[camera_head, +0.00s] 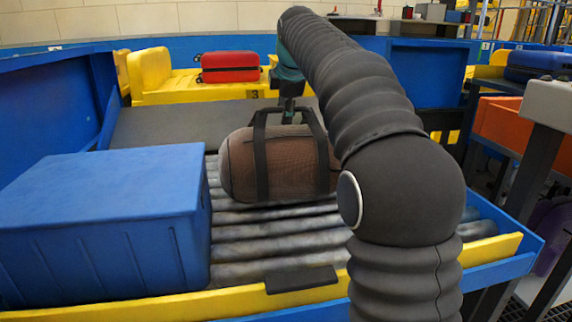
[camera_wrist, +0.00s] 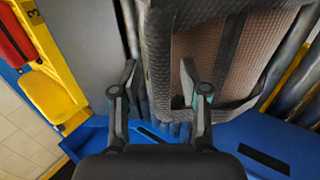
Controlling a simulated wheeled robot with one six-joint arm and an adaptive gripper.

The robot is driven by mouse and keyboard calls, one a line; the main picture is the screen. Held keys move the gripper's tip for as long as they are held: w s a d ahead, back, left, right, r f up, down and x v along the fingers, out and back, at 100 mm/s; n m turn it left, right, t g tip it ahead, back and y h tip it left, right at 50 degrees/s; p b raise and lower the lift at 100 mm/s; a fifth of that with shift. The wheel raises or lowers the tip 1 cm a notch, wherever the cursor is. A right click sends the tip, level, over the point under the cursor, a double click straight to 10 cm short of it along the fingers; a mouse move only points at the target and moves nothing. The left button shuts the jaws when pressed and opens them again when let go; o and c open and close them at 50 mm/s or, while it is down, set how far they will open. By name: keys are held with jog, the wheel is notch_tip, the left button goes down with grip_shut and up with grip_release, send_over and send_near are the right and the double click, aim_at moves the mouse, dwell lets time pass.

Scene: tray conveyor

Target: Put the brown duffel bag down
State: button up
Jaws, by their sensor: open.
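The brown duffel bag (camera_head: 290,165) with black straps and handles sits on the grey rollers (camera_head: 270,243) of the conveyor, right of the blue box. Its handles stand up as a loop. My gripper (camera_head: 289,108) reaches down from behind to the top of the handles. In the wrist view the bag (camera_wrist: 190,55) fills the upper middle and right. My gripper (camera_wrist: 157,80) is open there, its two fingers apart, with a dark handle strap (camera_wrist: 158,60) between them. I cannot tell whether either finger touches the strap.
A blue box (camera_head: 105,225) stands on the rollers at left. A red suitcase (camera_head: 230,67) lies in a yellow tray behind. A blue suitcase (camera_head: 540,65) and an orange bin (camera_head: 505,125) are at right. A yellow edge (camera_head: 490,248) bounds the rollers in front.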

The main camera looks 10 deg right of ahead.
jog(key=shift+w+f, duration=0.2)
jog(key=shift+f, duration=0.05)
grip_shut()
jog(key=shift+r, duration=0.25)
